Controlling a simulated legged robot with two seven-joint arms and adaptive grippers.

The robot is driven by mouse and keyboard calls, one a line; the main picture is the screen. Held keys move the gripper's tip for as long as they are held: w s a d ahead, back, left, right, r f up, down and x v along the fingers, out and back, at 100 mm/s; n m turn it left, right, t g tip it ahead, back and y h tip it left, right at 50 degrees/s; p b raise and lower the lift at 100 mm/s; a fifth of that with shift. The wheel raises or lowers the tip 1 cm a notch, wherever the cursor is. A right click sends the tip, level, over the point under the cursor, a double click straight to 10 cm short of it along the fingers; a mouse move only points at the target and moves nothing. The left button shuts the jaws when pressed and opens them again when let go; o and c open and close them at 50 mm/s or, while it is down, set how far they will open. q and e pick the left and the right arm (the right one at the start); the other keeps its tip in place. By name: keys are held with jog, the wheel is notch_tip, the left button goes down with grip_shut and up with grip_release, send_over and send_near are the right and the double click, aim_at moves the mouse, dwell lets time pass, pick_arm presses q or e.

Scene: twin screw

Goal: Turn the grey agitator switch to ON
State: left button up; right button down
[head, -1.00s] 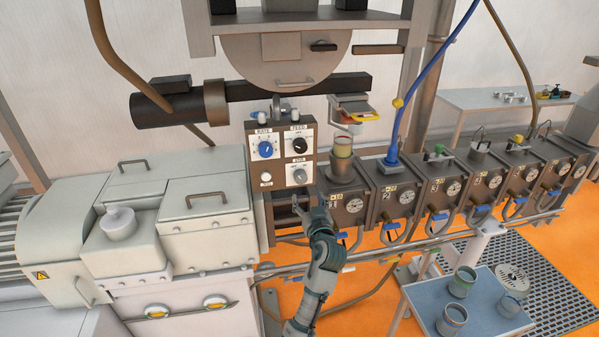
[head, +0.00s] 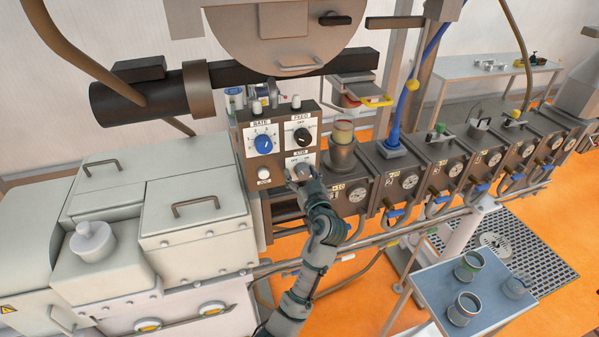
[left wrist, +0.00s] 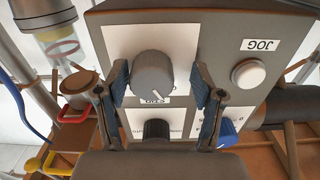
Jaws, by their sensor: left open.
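The grey agitator switch (head: 303,169) is a round knob at the lower right of the control panel (head: 247,143). In the left wrist view the grey knob (left wrist: 152,74) sits on a white plate, seen upside down, with a light pointer mark near its lower edge. My left gripper (head: 297,181) is at the knob in the head view and partly covers it. In the left wrist view its blue-padded fingers (left wrist: 161,84) are open, one on each side of the knob, with gaps visible. The knob's ON and OFF marks are too small to read. My right gripper is not in view.
A blue RATE knob (head: 263,143), a black FEED knob (head: 302,136) and a white JOG button (head: 264,173) share the panel. A brown box with a cup (head: 342,137) stands close on the right. White machine covers (head: 192,213) lie to the left.

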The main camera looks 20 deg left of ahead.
pick_arm(q)
jog(key=shift+d, duration=0.1)
jog(key=shift+c, duration=0.5)
jog(key=shift+d, duration=0.2)
jog(key=c, duration=0.4)
jog(key=shift+d, duration=0.25)
jog(key=c, duration=0.4)
jog(key=shift+d, duration=0.1)
jog(key=shift+c, duration=1.2)
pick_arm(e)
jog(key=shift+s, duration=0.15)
